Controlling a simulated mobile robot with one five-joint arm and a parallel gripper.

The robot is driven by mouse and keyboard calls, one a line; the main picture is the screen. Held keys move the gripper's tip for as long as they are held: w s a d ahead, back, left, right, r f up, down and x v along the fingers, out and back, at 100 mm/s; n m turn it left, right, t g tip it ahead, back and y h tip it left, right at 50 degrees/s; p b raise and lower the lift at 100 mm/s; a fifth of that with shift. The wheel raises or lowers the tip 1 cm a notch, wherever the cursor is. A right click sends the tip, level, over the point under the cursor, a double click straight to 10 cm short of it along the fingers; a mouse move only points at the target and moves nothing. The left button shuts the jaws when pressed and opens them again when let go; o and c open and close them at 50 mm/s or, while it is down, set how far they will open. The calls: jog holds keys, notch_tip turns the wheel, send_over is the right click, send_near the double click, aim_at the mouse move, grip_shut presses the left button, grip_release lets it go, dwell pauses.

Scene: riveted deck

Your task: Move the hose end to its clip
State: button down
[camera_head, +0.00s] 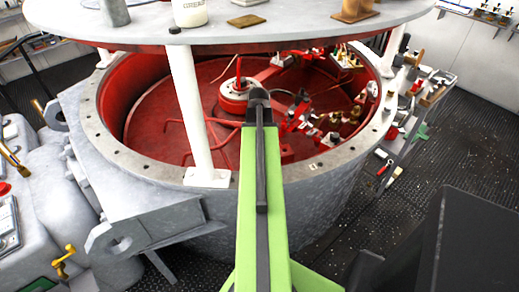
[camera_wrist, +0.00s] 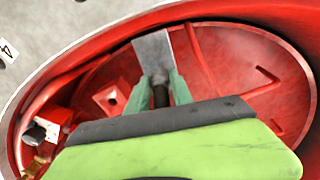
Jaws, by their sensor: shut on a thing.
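My gripper (camera_wrist: 160,84) shows in the wrist view, its two green fingers shut on a short dark cylinder, which looks like the hose end (camera_wrist: 160,97). A flat grey plate (camera_wrist: 154,52) shows just beyond the fingertips; I cannot tell whether it touches the held piece. In the head view my green arm reaches over the rim into the red-lined drum, and its far end hides the fingers and the hose end. I cannot make out the clip for certain in either view.
The round drum's grey bolted rim (camera_head: 130,158) surrounds a red interior (camera_head: 165,95) with pipes and a central hub (camera_head: 235,93). A white post (camera_head: 188,105) stands left of my arm, under a round tabletop (camera_head: 290,22). Brass fittings (camera_head: 335,138) crowd the drum's right side.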

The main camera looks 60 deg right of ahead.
jog(key=shift+f+b, duration=0.3)
jog(key=shift+f, duration=0.05)
jog(key=c, duration=1)
grip_release()
jog(key=shift+c, duration=0.2)
jog(key=shift+r, duration=0.15)
notch_tip(320, 180, up, 12)
jog(key=p, duration=1.2)
jog(key=shift+s, duration=0.1)
